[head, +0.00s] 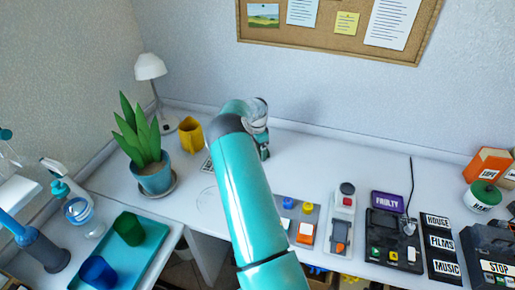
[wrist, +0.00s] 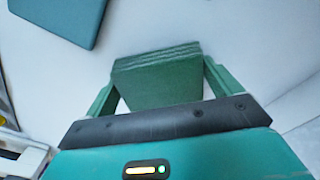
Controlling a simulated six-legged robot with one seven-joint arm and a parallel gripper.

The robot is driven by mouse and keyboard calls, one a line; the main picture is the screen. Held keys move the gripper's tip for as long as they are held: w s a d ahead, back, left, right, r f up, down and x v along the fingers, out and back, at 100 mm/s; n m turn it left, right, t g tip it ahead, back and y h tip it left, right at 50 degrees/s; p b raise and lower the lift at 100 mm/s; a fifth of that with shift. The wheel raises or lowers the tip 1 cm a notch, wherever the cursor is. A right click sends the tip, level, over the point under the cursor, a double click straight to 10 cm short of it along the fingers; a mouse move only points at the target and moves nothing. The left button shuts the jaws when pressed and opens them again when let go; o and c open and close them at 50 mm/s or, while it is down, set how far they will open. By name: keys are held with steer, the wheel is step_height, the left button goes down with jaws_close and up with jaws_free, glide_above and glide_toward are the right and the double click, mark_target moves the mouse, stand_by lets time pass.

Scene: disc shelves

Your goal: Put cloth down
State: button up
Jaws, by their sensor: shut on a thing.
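My gripper (wrist: 158,82) is shut on a dark green folded cloth (wrist: 158,85), with a finger on each side. The layered far edge of the cloth shows in the wrist view. Pale surface lies around it; I cannot tell whether the cloth touches it. In the head view my gripper (head: 263,147) is over the back middle of the white desk (head: 310,165), mostly hidden by my arm. The cloth is hard to make out there.
A flat blue-teal thing (wrist: 62,18) lies at the upper left of the wrist view. A yellow mug (head: 190,134), potted plant (head: 152,170) and lamp (head: 150,68) stand left of my arm. Control boxes (head: 395,240) line the front right.

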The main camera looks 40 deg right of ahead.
steer(key=o, duration=0.7)
steer(key=shift+s+a+f, duration=0.1)
steer(key=shift+s+f, duration=0.1)
steer(key=shift+f, duration=0.5)
steer(key=shift+o, duration=0.2)
step_height(320, 180, up, 14)
steer(key=shift+w, duration=0.2)
steer(key=s+a+r+n+t+y, duration=0.1)
steer(key=s+a+r+n+t, duration=0.3)
steer(key=a+r, duration=0.8)
steer(key=s+a+r+n+g, duration=0.1)
steer(key=s+a+r+n, duration=0.35)
steer(key=a+r, duration=0.8)
steer(key=s+a+f+n+t+h, duration=0.1)
steer(key=s+a+f+n+t, duration=0.1)
steer(key=s+a+n, duration=1.1)
steer(key=s+a, duration=0.5)
steer(key=a, duration=0.3)
steer(key=shift+a+t, duration=0.2)
steer(key=shift+t, duration=0.1)
